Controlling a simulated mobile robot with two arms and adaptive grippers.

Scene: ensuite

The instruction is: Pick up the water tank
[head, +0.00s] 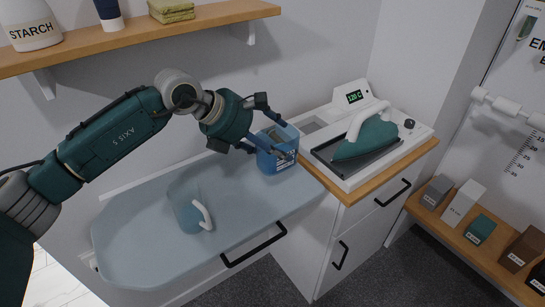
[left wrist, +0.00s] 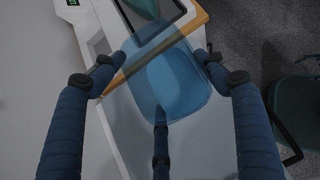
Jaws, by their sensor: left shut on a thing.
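The water tank (head: 280,161) is a translucent blue container at the back right end of the ironing board, just left of the steam station. My left gripper (head: 277,143) is shut on it, with dark blue fingers around its upper part. In the left wrist view the tank (left wrist: 180,85) shows between the fingers of the gripper (left wrist: 157,78). I cannot tell whether its bottom touches the board. My right gripper is not in view.
A translucent jug (head: 186,207) with a white handle stands on the ironing board (head: 135,245). The steam station (head: 345,182) holds a teal iron (head: 367,140) on the wooden-topped cabinet. A shelf (head: 150,34) hangs above the arm. Small boxes (head: 463,203) line a right-hand shelf.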

